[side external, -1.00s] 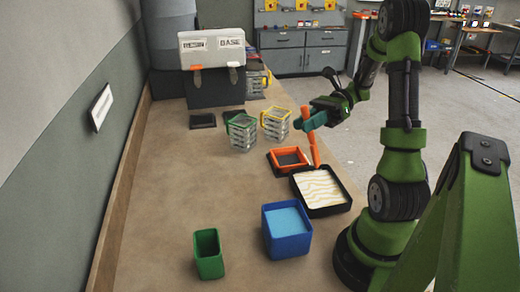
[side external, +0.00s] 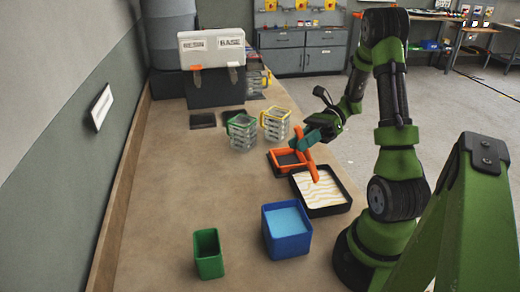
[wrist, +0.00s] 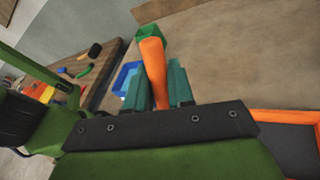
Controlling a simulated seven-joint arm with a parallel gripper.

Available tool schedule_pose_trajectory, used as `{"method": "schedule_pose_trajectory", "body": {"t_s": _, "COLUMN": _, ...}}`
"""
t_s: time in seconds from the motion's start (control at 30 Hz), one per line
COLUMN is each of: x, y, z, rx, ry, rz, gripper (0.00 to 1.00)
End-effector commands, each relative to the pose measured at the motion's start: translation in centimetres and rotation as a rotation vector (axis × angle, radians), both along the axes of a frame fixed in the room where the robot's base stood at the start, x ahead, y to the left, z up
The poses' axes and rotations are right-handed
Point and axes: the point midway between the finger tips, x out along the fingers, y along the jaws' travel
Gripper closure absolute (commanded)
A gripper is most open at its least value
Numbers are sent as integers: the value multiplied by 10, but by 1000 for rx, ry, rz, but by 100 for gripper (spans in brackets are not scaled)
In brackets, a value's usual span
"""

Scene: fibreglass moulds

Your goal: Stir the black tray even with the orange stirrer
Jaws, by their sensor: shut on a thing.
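My gripper (side external: 305,139) is shut on the orange stirrer (side external: 311,168), which hangs tilted, its lower end over the far part of the black tray (side external: 326,213). I cannot tell whether the tip touches the contents. The tray holds a cream and tan striped fill with wavy bands. In the wrist view the orange stirrer (wrist: 153,65) stands between my teal fingers (wrist: 158,88). The black tray is not clear in the wrist view.
An orange-rimmed tray (side external: 275,161) lies just behind the black tray. A blue container (side external: 287,240) with light blue contents and a green bin (side external: 208,255) stand in front. Green-handled (side external: 241,132) and yellow-handled (side external: 275,124) clear jugs stand behind. The table's left side is clear.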

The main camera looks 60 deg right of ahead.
Motion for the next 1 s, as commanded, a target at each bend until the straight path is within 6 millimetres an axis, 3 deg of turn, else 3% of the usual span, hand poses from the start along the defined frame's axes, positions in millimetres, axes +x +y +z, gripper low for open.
{"method": "schedule_pose_trajectory", "body": {"t_s": 0.5, "x": -14, "y": -4, "z": -33, "rx": 2, "ry": 0, "rz": -2, "gripper": 100}}
{"method": "schedule_pose_trajectory", "body": {"t_s": 1.0, "x": -15, "y": -4, "z": -36, "rx": 1, "ry": -1, "rz": -2, "gripper": 100}}
